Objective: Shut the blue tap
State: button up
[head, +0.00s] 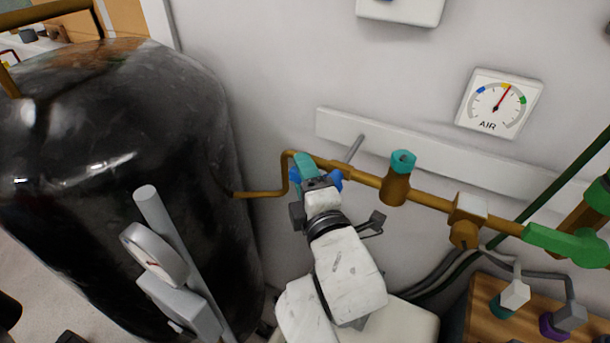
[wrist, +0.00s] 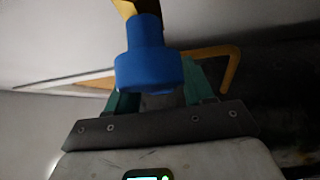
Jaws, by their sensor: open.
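The blue tap (head: 336,178) sits on a brown pipe on the wall in the head view, partly hidden by my gripper (head: 316,176). In the wrist view the blue tap (wrist: 147,62) is a stepped round knob, close to the camera. My gripper's teal fingers show on either side of its lower part in the wrist view. My gripper is open. I cannot tell whether the fingers touch the tap. How far the tap is turned cannot be told.
A teal-topped valve (head: 400,166) and a green lever (head: 568,243) are on the same pipe to the right. An AIR dial (head: 499,103) hangs above, its needle near the yellow mark. A big black tank (head: 120,150) stands at left. Plugs and cables lie at lower right.

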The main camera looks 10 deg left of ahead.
grip_shut()
dwell(0.5)
